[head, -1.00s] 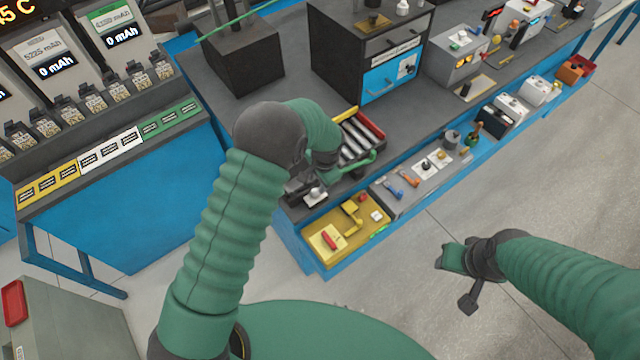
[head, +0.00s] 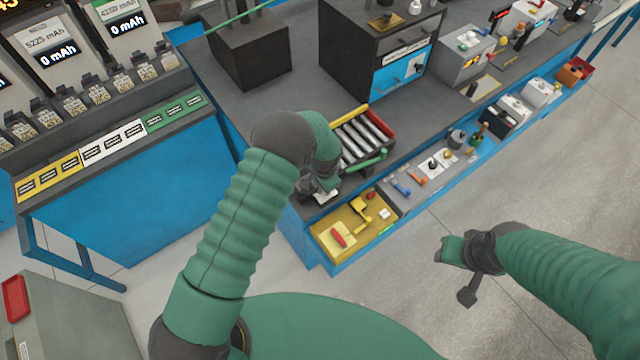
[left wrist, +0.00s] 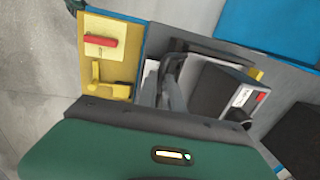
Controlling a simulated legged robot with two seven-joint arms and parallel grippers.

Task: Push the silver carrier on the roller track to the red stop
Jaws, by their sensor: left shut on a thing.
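The roller track (head: 364,137) lies on the bench, with grey rollers, a yellow edge and a green front rail. The red stop (head: 380,123) is at its far right end. My left gripper (head: 324,188) is at the track's near left end, partly hidden by my arm. In the left wrist view, its fingers (left wrist: 172,88) are shut beside a dark block (left wrist: 222,92) with a white label. A pale silver part, likely the carrier (left wrist: 149,84), shows beside the fingers. The exact grip is hidden. My right gripper (head: 465,268) hangs over the floor, away from the bench.
A yellow tray (head: 338,252) and a grey tray with small tools (head: 405,198) stand along the bench front. A dark cabinet with a blue drawer (head: 402,72) stands behind the track. A battery charger rack (head: 105,150) is at the left.

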